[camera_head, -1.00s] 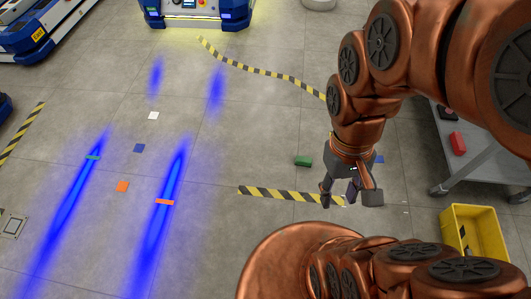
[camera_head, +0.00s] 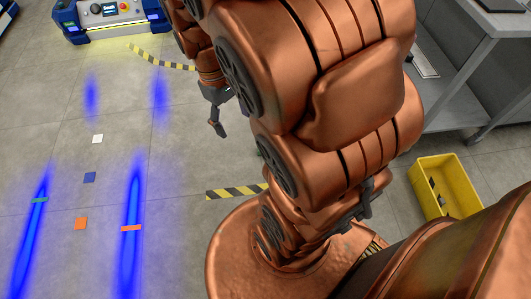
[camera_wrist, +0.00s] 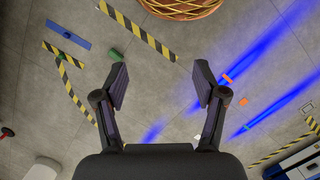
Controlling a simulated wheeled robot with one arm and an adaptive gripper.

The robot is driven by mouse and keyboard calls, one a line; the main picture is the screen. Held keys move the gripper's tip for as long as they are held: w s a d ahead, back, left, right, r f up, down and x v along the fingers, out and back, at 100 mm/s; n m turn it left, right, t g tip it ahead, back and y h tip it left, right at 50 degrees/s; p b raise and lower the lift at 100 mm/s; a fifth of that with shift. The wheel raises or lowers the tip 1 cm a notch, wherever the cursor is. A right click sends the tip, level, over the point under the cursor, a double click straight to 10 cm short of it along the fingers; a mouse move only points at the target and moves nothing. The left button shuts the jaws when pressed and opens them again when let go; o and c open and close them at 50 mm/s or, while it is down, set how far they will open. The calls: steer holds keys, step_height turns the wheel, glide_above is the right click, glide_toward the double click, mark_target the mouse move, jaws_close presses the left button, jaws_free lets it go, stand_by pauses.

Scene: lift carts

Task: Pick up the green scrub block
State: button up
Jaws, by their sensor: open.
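The green scrub block (camera_wrist: 115,55) lies on the floor in the wrist view, just beyond the tip of the left finger and outside the gap between the fingers. In the head view my arm hides nearly all of it; a small green patch (camera_head: 259,153) shows at the arm's edge. My gripper (camera_wrist: 160,80) is open and empty above the floor, apart from the block. In the head view my gripper (camera_head: 222,115) is partly hidden behind my arm.
A yellow bin (camera_head: 422,196) holding small dark items stands at right, near a grey metal table (camera_head: 487,52). Black-and-yellow tape (camera_head: 235,191) marks the floor. Orange (camera_head: 80,223), blue (camera_head: 89,177) and white (camera_head: 97,139) pieces lie at left. A blue cart (camera_head: 92,22) stands at the back.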

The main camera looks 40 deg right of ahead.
steer(key=w+d+f+n+b, duration=0.2)
steer(key=w+d+f+b, duration=0.2)
steer(key=w+d+f, duration=0.55)
steer(key=w+d+f+n+b, duration=0.2)
steer(key=w+d+f+b, duration=0.2)
steer(key=d+f, duration=1.1)
steer(key=w+d+f+n+t+b, duration=0.1)
steer(key=d+f+b, duration=0.1)
steer(key=f, duration=1)
steer(key=w+d+f+n+t+y+b, duration=0.1)
steer(key=d+f+n+b, duration=0.1)
steer(key=f, duration=1)
steer(key=w+d+f+n+t+b, duration=0.1)
steer(key=f+b, duration=0.3)
steer(key=f, duration=0.8)
steer(key=shift+w+d+f+n, duration=0.2)
steer(key=shift+w+d+n, duration=0.2)
steer(key=shift+n, duration=0.1)
step_height(320, 180, down, 2)
steer(key=shift+w+a+f+t+y+b, duration=0.15)
steer(key=shift+t+y+b, duration=0.15)
steer(key=shift+b, duration=0.15)
steer(key=f+b, duration=0.1)
steer(key=f, duration=0.1)
steer(key=f+b, duration=0.3)
steer(key=f, duration=0.1)
steer(key=shift+w+a+f+b, duration=0.2)
steer(key=shift+w+a+b, duration=0.05)
steer(key=shift+w+b, duration=0.1)
